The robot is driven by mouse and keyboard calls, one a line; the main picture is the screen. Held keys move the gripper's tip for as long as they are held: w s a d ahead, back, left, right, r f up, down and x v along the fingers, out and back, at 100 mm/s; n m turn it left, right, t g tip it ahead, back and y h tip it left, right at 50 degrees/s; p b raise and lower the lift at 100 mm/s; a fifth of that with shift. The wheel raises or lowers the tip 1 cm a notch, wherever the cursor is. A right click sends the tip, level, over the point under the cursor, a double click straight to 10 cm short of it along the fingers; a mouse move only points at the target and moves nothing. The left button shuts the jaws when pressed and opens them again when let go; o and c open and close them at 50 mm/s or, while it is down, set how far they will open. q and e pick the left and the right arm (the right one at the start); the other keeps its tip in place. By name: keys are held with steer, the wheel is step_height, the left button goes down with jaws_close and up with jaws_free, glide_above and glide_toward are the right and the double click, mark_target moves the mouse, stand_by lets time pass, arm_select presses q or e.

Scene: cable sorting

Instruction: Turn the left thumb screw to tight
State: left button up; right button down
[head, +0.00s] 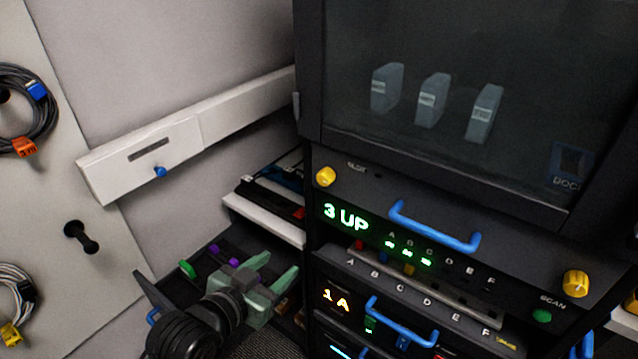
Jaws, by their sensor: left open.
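The left thumb screw (325,177) is a yellow knob at the upper left corner of the dark rack unit's front panel (355,190). A matching yellow right thumb screw (576,284) sits at the panel's right end. I cannot tell from the picture how tight either one is. My left gripper (276,269), with pale green fingers, is open and empty. It is below and to the left of the left thumb screw, clearly apart from it. My right gripper is not in view.
A blue handle (435,228) crosses the panel between the screws, and a second blue handle (400,322) is on the unit below. A white shelf edge (264,222) juts out left of the rack. Cable coils (27,108) hang on the left board.

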mark_target(322, 181)
arm_select(q)
steer(key=w+d+r+m+t+h, duration=0.1)
steer(key=w+d+r+h, duration=0.15)
steer(key=r, duration=0.35)
steer(key=w+d+r+m+t+h, duration=0.1)
steer(key=w+d+r+m+t, duration=0.15)
steer(key=r, duration=0.35)
steer(key=shift+n+g, duration=0.35)
steer(key=shift+n, duration=0.1)
steer(key=p+x, duration=0.1)
steer(key=x, duration=0.6)
steer(key=shift+w+a+f+p, duration=0.1)
steer(key=shift+w+p, duration=0.2)
jaws_close()
